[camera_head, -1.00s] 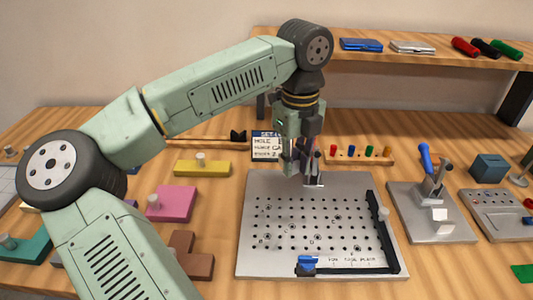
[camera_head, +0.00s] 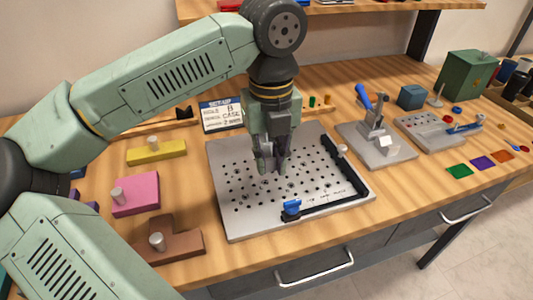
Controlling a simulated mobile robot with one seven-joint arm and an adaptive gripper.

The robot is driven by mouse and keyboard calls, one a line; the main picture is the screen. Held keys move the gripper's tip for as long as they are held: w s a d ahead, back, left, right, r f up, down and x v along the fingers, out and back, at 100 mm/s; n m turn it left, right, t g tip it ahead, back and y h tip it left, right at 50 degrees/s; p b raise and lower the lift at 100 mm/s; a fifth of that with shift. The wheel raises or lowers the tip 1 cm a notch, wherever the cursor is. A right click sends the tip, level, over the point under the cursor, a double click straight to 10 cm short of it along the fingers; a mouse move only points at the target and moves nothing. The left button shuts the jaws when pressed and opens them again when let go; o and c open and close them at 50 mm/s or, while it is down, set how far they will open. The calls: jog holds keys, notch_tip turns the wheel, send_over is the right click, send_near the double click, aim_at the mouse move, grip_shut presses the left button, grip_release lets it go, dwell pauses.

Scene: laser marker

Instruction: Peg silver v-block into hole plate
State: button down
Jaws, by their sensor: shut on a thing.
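The hole plate (camera_head: 232,208) is a silver plate with rows of holes, lying flat on the wooden bench. A black L-shaped fence (camera_head: 343,163) runs along its right and front sides, with a blue clamp (camera_head: 291,208) at the front. My gripper (camera_head: 271,169) points down over the plate's middle-back area, shut on a small piece. That piece is mostly hidden by the dark fingers; I take it to be the silver v-block. I cannot tell whether it touches the plate or sits in any hole.
A job card (camera_head: 222,116) stands behind the plate. Yellow (camera_head: 157,151), pink (camera_head: 136,194) and brown (camera_head: 175,243) knobbed blocks lie to the left. A toggle clamp on a grey base (camera_head: 376,145) stands to the right. My arm covers the left side of the view.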

aim_at(270, 170)
notch_tip(270, 170, down, 4)
jog(key=shift+f+b, duration=0.15)
jog(key=shift+b, duration=0.95)
jog(key=shift+f+b, duration=0.7)
jog(key=shift+b, duration=0.1)
jog(key=shift+f+b, duration=0.6)
jog(key=shift+b, duration=0.1)
jog(key=c, duration=1.4)
grip_release()
jog(key=shift+r, duration=0.1)
notch_tip(270, 170, up, 12)
jog(key=shift+f, duration=0.1)
